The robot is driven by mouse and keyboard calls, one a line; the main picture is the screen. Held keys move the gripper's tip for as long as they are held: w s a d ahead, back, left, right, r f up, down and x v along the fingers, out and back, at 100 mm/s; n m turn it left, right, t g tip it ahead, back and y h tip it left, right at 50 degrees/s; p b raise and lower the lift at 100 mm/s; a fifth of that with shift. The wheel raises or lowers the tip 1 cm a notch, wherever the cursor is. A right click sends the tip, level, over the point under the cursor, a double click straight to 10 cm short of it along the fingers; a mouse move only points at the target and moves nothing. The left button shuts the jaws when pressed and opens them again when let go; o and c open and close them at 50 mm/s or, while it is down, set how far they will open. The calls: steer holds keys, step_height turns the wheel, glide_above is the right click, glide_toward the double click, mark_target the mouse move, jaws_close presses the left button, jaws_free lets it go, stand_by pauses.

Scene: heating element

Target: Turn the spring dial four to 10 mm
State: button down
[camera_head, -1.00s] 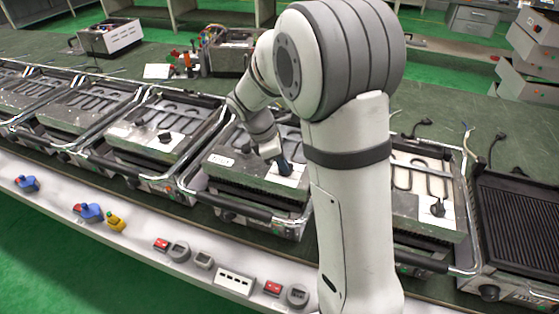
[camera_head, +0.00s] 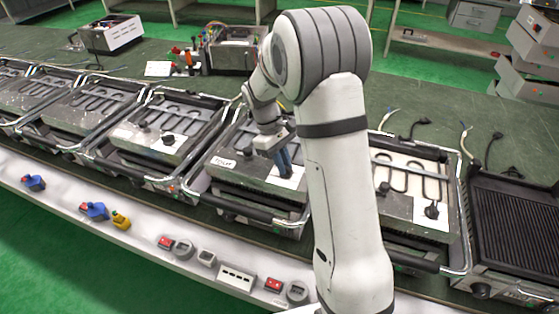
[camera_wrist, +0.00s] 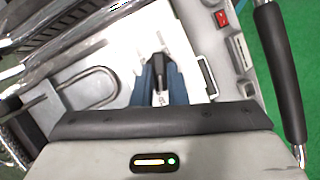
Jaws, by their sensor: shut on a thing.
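The grill unit labelled "four" (camera_head: 222,162) stands on the green bench in the head view, with a pale plate (camera_head: 291,184) on its top. My gripper (camera_head: 285,168) points down at this plate, its two blue fingers low over it. In the wrist view my gripper (camera_wrist: 160,84) is shut on the black spring dial (camera_wrist: 158,66), with one blue finger on each side of it. The dial's pointer end shows between the fingers. The fingers hide the dial in the head view, and I cannot read its scale in either view.
Similar units stand left (camera_head: 158,134) and right (camera_head: 415,200), with chrome side rails close by. A black ribbed grill (camera_head: 515,225) is at far right. The front ledge holds a red switch (camera_head: 274,285), a grey counter (camera_head: 297,291) and a blue part (camera_head: 95,210).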

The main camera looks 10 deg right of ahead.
steer(key=shift+d+m, duration=0.2)
steer(key=shift+m, duration=0.7)
steer(key=shift+f+g+y, duration=0.1)
steer(key=shift+g+y, duration=0.2)
steer(key=c, duration=1.4)
jaws_free()
steer(key=shift+c, duration=0.2)
steer(key=shift+w+a+r, duration=0.15)
steer(key=shift+r, duration=0.25)
steer(key=v, duration=0.7)
